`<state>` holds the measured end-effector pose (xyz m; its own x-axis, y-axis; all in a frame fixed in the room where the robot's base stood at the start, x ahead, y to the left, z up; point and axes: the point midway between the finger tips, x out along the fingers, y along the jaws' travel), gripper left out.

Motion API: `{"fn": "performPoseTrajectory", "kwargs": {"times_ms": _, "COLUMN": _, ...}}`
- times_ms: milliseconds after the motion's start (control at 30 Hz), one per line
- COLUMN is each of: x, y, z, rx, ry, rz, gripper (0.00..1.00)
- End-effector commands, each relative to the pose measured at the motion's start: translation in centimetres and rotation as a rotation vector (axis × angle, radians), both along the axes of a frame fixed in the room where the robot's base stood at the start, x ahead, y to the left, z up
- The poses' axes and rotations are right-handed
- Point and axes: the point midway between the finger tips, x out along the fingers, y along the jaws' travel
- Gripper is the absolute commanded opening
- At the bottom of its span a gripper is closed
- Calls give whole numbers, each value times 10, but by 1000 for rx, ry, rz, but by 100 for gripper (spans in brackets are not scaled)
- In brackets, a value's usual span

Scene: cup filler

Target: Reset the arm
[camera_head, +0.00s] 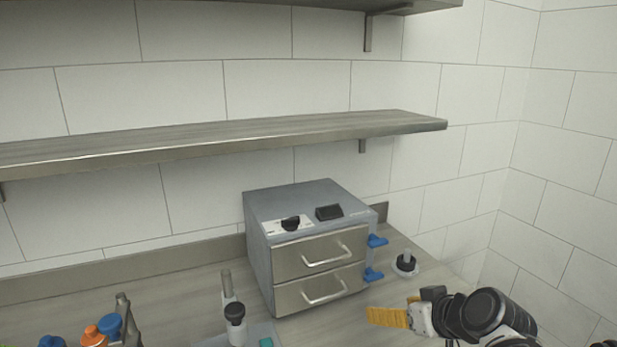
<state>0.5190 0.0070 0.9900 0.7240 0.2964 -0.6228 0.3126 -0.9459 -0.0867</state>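My arm comes in at the lower right of the head view. My gripper (388,317) is at its end, with yellow ribbed fingers pointing left. It is over the worktop, in front of and to the right of the grey drawer unit. I see the fingers from the side as one yellow shape, so the gap between them is hidden. Nothing shows in the gripper.
A grey unit (306,247) with two closed drawers and blue side brackets stands on the counter (180,292). A black-topped device (235,325), orange and blue caps (93,335) and a small round stand (406,264) are nearby. A shelf (220,140) runs above.

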Motion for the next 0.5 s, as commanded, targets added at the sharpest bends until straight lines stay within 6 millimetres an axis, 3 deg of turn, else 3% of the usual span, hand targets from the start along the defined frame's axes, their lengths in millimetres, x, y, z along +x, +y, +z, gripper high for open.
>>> {"fn": "performPoseTrajectory", "kwargs": {"times_ms": 100, "x": -39, "y": 11, "z": 6, "rx": -23, "ry": 88, "rz": -44, "gripper": 74}}
{"fn": "performPoseTrajectory", "kwargs": {"times_ms": 300, "x": -103, "y": 10, "z": 10, "rx": -74, "ry": 202, "rz": -161, "gripper": 74}}
{"fn": "performPoseTrajectory", "kwargs": {"times_ms": 500, "x": -146, "y": -1, "z": 11, "rx": -116, "ry": 248, "rz": -264, "gripper": 74}}
